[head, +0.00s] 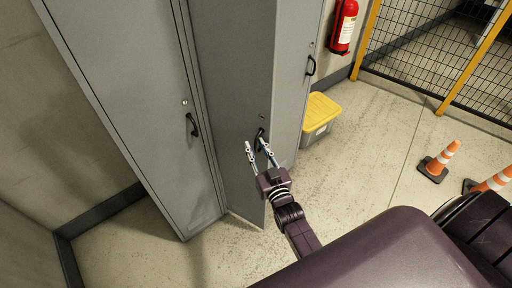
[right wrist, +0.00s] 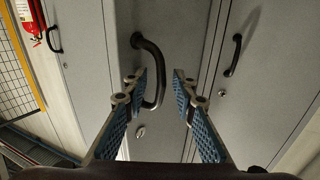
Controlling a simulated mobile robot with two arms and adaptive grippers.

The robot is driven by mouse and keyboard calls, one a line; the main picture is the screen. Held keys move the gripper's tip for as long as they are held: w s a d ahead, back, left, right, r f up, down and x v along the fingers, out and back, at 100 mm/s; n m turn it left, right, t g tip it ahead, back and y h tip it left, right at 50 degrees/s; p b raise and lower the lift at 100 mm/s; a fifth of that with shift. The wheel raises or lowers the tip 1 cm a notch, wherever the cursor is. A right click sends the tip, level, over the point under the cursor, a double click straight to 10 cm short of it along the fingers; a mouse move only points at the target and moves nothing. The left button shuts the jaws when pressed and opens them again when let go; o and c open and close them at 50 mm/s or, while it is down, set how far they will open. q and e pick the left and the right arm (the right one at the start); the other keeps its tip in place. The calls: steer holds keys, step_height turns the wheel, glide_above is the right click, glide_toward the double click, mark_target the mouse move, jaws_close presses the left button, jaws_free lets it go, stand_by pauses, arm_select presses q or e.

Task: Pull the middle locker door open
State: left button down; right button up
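The middle locker door (head: 228,75) is grey and stands partly open, its lower right corner swung out from the locker row. Its dark, bowed handle (head: 260,138) sits near the door's right edge. My right gripper (head: 257,147) is open at this handle. In the right wrist view, the handle (right wrist: 158,75) is beside the left finger, partly in the gap between the spread fingers of the gripper (right wrist: 160,88). Whether a finger touches it cannot be told. My left gripper is not in view.
The left locker door (head: 130,90) and its handle (head: 192,125) look shut. The right locker has a handle (head: 310,65). The floor between is clear.

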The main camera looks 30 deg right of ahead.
steer(key=shift+a, duration=0.1)
steer(key=shift+s, duration=0.25)
steer(key=s+a, duration=0.1)
steer(key=s, duration=1)
steer(key=shift+s, duration=0.2)
